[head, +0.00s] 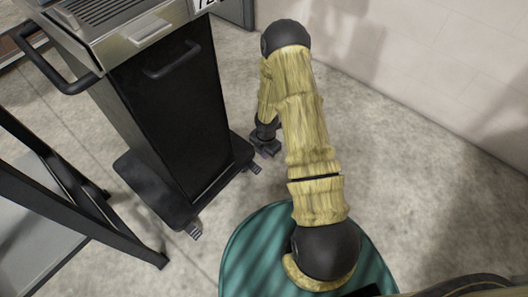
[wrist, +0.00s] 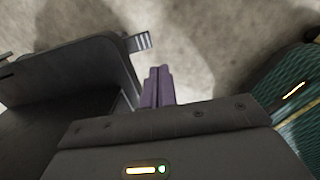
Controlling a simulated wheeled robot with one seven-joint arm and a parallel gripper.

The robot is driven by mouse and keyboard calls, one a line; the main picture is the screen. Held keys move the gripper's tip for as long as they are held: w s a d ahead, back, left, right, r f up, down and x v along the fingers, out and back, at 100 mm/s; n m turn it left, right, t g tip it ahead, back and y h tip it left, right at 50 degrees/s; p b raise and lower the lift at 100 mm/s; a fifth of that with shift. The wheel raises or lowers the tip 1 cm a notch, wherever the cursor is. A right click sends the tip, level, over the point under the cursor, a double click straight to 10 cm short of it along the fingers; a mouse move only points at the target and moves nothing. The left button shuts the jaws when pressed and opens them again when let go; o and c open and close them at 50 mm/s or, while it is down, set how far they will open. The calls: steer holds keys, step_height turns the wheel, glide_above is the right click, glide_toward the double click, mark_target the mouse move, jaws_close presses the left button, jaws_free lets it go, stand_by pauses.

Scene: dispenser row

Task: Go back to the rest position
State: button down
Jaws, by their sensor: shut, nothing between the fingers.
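My arm reaches out over the floor, and my gripper (head: 266,149) hangs low beside the right side of a black dispenser cart (head: 180,110). In the wrist view my gripper's two purple-grey fingers (wrist: 158,82) are together, with nothing seen between them. The cart's dark base (wrist: 85,70) lies to the left of the fingers there, with a small grey foot (wrist: 139,42) at its corner. In the head view the gripper is small and partly hidden by its dark housing.
A black-framed trolley (head: 90,215) stands at the lower left. A pale wall (head: 430,60) runs along the right. The concrete floor (head: 400,170) between my arm and the wall is clear.

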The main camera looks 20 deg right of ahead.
step_height(320, 180, up, 22)
steer(key=s+m+t+h+p, duration=0.1)
steer(key=s+m+p, duration=0.1)
steer(key=m, duration=1)
steer(key=s+a+r+m+t+p, duration=0.1)
steer(key=s+a+r+m+p, duration=0.1)
steer(key=s+r+m, duration=0.5)
steer(key=s+a+r+m+p, duration=0.15)
steer(key=s+r+m, duration=0.35)
steer(key=r, duration=0.5)
steer(key=w+d+r+p+v, duration=0.1)
steer(key=w+p+v, duration=0.2)
steer(key=p+v, duration=1.4)
steer(key=w+d+p+v, duration=0.1)
steer(key=w+p+v, duration=0.3)
steer(key=p+v, duration=1.4)
steer(key=shift+r+y+p, duration=0.4)
steer(key=shift+r+p, duration=0.1)
steer(key=shift+p, duration=0.35)
steer(key=shift+w, duration=0.15)
steer(key=shift+w+a, duration=0.1)
